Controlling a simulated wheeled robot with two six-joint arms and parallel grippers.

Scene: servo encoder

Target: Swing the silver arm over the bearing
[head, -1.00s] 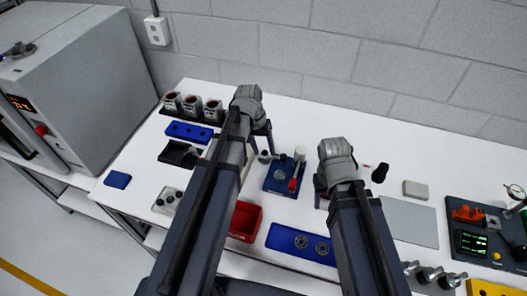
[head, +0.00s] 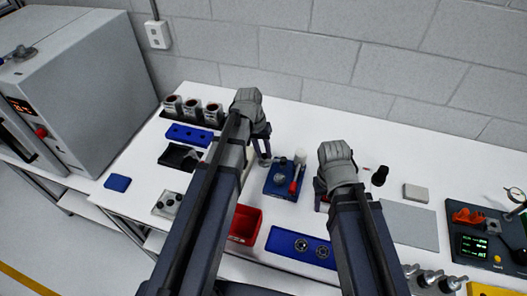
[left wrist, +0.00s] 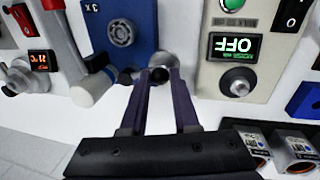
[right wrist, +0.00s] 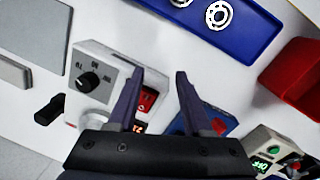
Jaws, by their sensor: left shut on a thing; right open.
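The blue fixture (head: 276,190) stands mid-table, and it also shows in the left wrist view (left wrist: 146,14). A round metal bearing (left wrist: 121,33) sits on its face. My left gripper (head: 264,158) is beside the fixture's left side. In the left wrist view its fingertips (left wrist: 160,76) are shut on the dark-ended silver arm (left wrist: 165,60), which is beside the bearing, not over it. The fingers partly hide the arm. My right gripper (head: 320,198) is open and empty, and its spread fingers (right wrist: 155,78) hang above a white device.
The white device with a black knob (right wrist: 88,82) is under my right gripper. A box with an OFF display (left wrist: 235,50) stands close to my left fingers.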

